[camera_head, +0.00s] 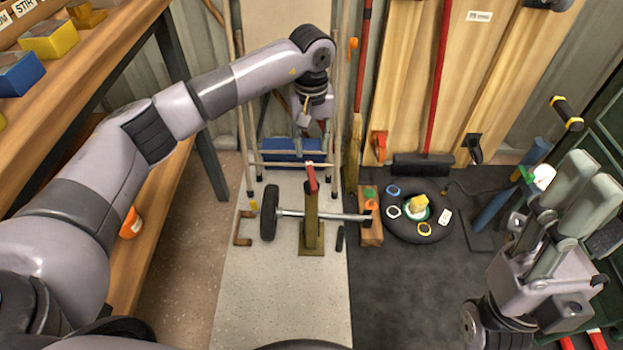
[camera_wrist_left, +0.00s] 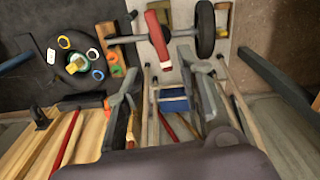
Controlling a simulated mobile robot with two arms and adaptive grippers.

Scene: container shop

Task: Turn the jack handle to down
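The jack (camera_head: 311,228) stands on the pale floor strip, with an upright olive post on a flat base. Its red handle (camera_head: 312,178) sticks up from the top of the post. In the left wrist view the red handle (camera_wrist_left: 157,36) lies beyond the fingertips, near the top middle. My left gripper (camera_head: 311,126) is behind the handle in the head view, partly hidden by its own wrist. In the wrist view my left gripper (camera_wrist_left: 158,80) has its fingers spread, with nothing held and a gap to the handle. My right gripper (camera_head: 592,175) is at the right, empty, with its fingers apart.
An axle with a black wheel (camera_head: 269,212) runs across by the jack to a wooden block (camera_head: 370,230). A black disc (camera_head: 418,235) with coloured rings lies at the right. A blue item (camera_head: 292,150) and long poles stand behind. Wooden shelves (camera_head: 150,205) border the left.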

